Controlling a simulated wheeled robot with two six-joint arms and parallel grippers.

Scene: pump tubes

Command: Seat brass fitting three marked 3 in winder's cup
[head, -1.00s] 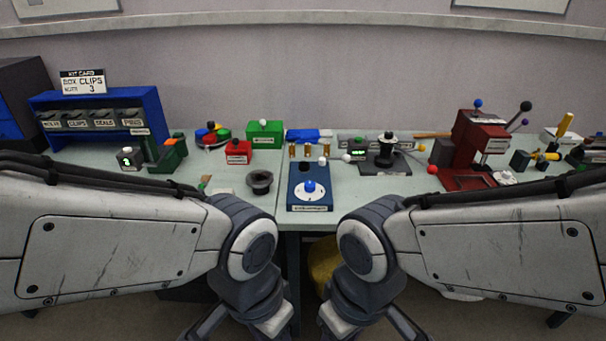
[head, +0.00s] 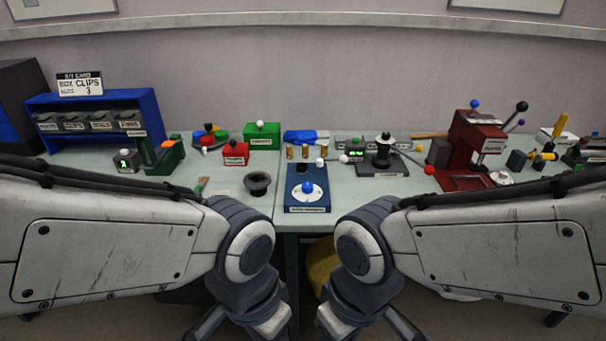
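Three small brass fittings (head: 306,153) stand in a row before a blue block at the back middle of the bench; their marks are too small to read, so I cannot tell which is 3. A dark device with a flared top (head: 383,150) and an arm ending in a red ball stands right of them; it may be the winder, but its label is unreadable. A black cup (head: 257,184) stands alone to the left. My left gripper (head: 215,325) and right gripper (head: 400,325) hang low before the bench, fingertips cut off by the bottom edge, far from the fittings.
A blue box with a white dial and blue knob (head: 292,203) stands at the front middle. A red press (head: 470,150) is right, and red (head: 236,157) and green (head: 262,138) boxes are left. A blue bin rack (head: 155,115) stands far left. My forearms hide the bench's front sides.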

